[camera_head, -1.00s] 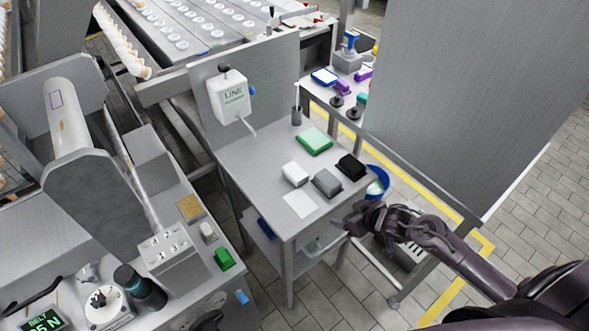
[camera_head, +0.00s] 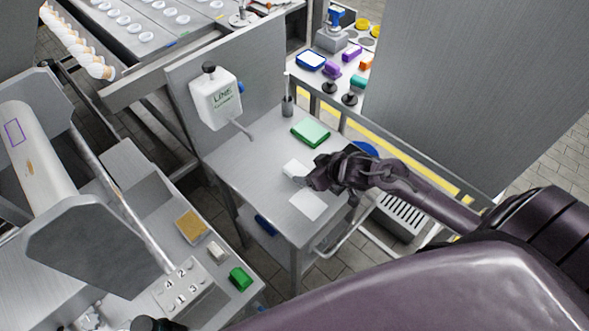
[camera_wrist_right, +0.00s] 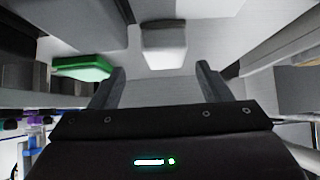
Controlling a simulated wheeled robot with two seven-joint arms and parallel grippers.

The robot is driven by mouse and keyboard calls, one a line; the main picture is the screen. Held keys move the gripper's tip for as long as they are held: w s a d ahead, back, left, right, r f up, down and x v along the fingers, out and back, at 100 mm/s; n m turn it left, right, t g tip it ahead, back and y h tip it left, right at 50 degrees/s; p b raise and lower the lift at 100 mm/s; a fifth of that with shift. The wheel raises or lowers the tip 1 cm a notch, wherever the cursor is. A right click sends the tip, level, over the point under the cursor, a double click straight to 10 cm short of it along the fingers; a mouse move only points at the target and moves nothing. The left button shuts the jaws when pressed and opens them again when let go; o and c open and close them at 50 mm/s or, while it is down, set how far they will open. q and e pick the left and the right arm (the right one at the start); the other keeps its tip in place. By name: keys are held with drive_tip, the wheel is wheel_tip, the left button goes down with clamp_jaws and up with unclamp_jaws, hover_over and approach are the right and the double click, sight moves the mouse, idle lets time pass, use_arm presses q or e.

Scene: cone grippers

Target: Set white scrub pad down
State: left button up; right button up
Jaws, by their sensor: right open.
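The white scrub pad (camera_head: 293,169) lies on the small grey table (camera_head: 240,160), between the green pad and a flat white square (camera_head: 308,205). My right gripper (camera_head: 308,181) is beside the pad, on its right in the head view. In the right wrist view, the white pad (camera_wrist_right: 164,45) shows beyond the two spread fingers of the right gripper (camera_wrist_right: 160,72); nothing is held between them. Pads to the right of the white one are hidden behind my right gripper and wrist in the head view. My left gripper is not in view.
A green pad (camera_head: 311,132) lies farther back on the table; it also shows in the right wrist view (camera_wrist_right: 82,68). A white dispenser (camera_head: 216,98) with a spout hangs on the back panel. A grey cup (camera_head: 288,106) stands near the back corner. A tall grey panel (camera_head: 470,80) rises at right.

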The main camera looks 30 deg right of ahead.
sight(297, 169)
drive_tip(key=shift+w+a+f, duration=0.35)
drive_tip(key=shift+w, duration=0.2)
drive_tip(key=x, duration=0.2)
drive_tip(key=p+x, duration=0.1)
drive_tip(key=shift+w+a+f, duration=0.2)
drive_tip(key=shift+w+a, duration=0.05)
drive_tip(key=shift+a, duration=0.05)
drive_tip(key=shift+w+f, duration=0.1)
drive_tip(key=shift+f, duration=0.1)
drive_tip(key=c, duration=1.1)
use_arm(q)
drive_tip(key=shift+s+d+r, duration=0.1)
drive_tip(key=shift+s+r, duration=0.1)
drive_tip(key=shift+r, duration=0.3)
use_arm(e)
drive_tip(key=shift+r, duration=0.15)
